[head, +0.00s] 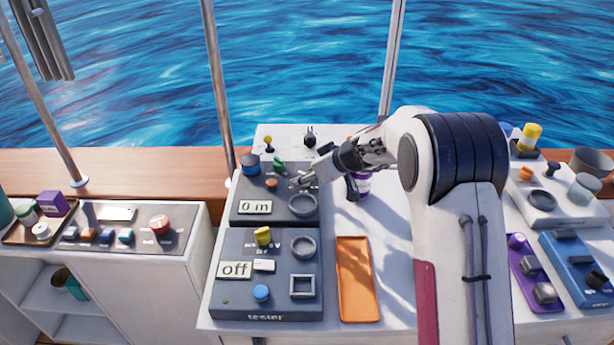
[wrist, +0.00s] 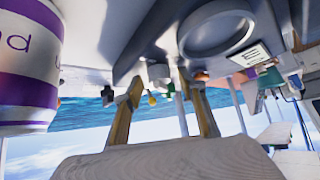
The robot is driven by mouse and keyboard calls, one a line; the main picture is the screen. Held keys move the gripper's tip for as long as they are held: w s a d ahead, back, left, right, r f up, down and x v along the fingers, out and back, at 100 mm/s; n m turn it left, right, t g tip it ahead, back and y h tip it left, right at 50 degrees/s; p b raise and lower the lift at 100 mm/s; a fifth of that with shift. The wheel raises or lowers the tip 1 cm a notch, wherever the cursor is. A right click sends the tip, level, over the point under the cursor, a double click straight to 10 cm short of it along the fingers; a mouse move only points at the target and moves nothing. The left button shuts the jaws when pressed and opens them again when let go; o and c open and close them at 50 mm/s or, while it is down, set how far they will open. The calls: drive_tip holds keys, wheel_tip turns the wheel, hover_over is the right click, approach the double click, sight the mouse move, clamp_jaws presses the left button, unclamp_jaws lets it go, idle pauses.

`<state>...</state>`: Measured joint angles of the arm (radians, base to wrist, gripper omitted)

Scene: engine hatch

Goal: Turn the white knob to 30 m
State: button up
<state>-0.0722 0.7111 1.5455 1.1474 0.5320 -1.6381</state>
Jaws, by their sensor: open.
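The dark upper panel (head: 240,217) on the white counter has a display (head: 256,207) that reads "0 m". My gripper (head: 299,182) is over the right part of this panel, just behind its round grey ring (head: 303,205). In the wrist view my gripper (wrist: 160,78) has its two fingers spread apart, with nothing clearly held. A small pale block (wrist: 158,71) shows between or beyond the fingertips; I cannot tell whether it is the white knob. I cannot make out the white knob in the head view, where my gripper covers part of the panel.
A lower panel marked "tester" (head: 265,317) has an "off" display, a yellow knob (head: 263,236) and a blue button (head: 261,292). An orange tray (head: 357,280) lies to its right. A purple and white cup (head: 363,184) stands close under my arm. More panels stand at the far right.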

drive_tip(key=c, duration=1.1)
drive_tip(key=shift+a+m, duration=0.1)
drive_tip(key=shift+m, duration=0.4)
drive_tip(key=shift+s+a+m+t+h, duration=0.15)
drive_tip(key=shift+m+t+h, duration=0.75)
drive_tip(key=shift+m+h, duration=0.65)
drive_tip(key=shift+m, duration=0.25)
drive_tip(key=o, duration=1.1)
